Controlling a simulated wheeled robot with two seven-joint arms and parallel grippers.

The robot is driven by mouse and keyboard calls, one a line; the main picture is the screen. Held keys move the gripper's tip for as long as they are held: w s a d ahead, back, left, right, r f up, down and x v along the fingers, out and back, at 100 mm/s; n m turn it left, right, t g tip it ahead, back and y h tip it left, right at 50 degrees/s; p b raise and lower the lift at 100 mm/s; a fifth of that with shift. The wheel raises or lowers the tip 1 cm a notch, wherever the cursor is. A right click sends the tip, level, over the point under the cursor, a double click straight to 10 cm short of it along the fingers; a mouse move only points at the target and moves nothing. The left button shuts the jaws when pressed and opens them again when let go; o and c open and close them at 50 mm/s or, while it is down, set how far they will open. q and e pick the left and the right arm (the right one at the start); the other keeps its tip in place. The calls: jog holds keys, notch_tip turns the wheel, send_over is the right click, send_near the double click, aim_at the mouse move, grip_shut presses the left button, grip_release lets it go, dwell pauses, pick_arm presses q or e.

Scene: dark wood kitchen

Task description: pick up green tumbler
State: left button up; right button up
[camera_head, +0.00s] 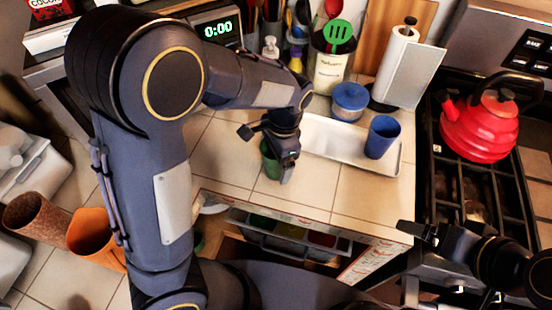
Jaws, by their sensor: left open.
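The green tumbler (268,162) stands on the tiled counter, left of the white tray. My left gripper (273,152) is over and beside it, pointing down, with its fingers apart. The gripper hides part of the tumbler, and I cannot tell whether they touch. My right gripper (428,236) is at the lower right, near the stove's front edge. Its finger opening is not clear.
A white tray (335,146) holds a blue tumbler (381,137). Behind it stand a blue-lidded jar (349,102), a utensil crock (330,70) and a paper towel roll (402,65). A red kettle (480,127) sits on the stove. An open drawer (285,238) is below the counter.

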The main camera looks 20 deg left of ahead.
pick_arm(q)
jog(key=c, duration=1.1)
jog(key=shift+o, duration=0.2)
